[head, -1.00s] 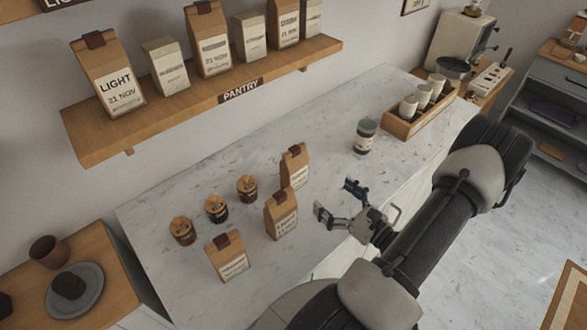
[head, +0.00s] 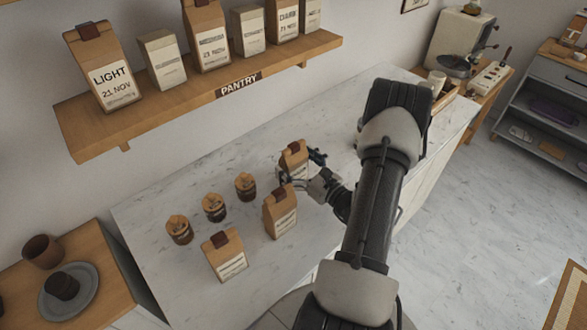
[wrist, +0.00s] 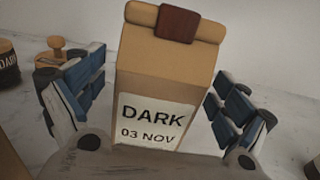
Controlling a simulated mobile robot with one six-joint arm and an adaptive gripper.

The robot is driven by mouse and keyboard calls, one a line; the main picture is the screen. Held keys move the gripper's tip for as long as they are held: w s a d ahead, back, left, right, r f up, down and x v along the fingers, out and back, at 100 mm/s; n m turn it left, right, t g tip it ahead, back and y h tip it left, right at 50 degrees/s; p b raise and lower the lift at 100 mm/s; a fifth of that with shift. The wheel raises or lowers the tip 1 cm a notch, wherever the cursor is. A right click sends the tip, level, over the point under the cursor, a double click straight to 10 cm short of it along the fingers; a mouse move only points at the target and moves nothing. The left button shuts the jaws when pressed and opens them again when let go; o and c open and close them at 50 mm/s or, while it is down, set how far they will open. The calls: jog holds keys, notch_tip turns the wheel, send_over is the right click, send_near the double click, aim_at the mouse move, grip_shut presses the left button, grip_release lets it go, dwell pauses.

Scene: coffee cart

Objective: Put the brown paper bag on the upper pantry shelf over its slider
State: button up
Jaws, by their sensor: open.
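A brown paper bag (head: 293,155) with a dark red clip stands upright at the back right of a group of bags on the marble counter. In the wrist view the bag (wrist: 165,72) has a white label reading DARK, 03 NOV. My gripper (head: 300,168) is open, with one blue-padded finger on each side of this bag; whether the pads touch it I cannot tell. The wooden shelf (head: 160,118) marked PANTRY is on the wall at the left. A higher shelf (head: 18,4) shows only as a corner at the top left. No slider can be made out.
Two other brown bags (head: 281,211) (head: 225,257) stand nearby on the counter. Three small jars (head: 179,230) (head: 214,207) (head: 245,187) stand to their left. The PANTRY shelf holds several bags, including a LIGHT one (head: 103,72). My arm covers the counter's right part.

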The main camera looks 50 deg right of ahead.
jog(key=shift+w, duration=0.35)
jog(key=c, duration=1.4)
jog(key=shift+r, duration=0.1)
jog(key=shift+c, duration=0.2)
